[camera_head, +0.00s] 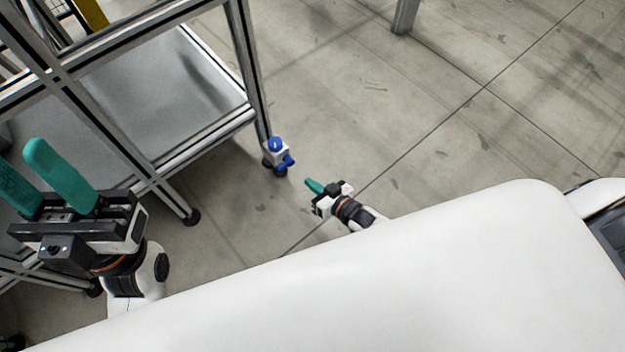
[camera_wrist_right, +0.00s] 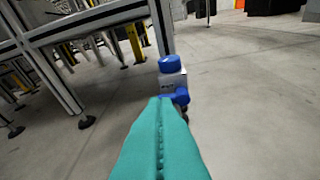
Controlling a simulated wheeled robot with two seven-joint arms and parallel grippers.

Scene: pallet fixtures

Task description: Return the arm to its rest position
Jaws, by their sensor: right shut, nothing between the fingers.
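My right gripper (camera_head: 312,186) is in the middle of the head view, low beside the white body cover. Its teal fingers are shut together with nothing between them. In the right wrist view the shut fingers (camera_wrist_right: 160,135) point forward. My left gripper (camera_head: 40,180) is large at the left of the head view. Its two teal fingers stand apart and point up, with nothing seen between them. Neither gripper is seen touching any object.
A metal-framed table (camera_head: 165,95) with a grey lower shelf stands at left. A small white and blue device (camera_head: 277,152) is by its leg, ahead of my right gripper; it also shows in the right wrist view (camera_wrist_right: 171,72). The concrete floor (camera_head: 460,110) to the right is clear.

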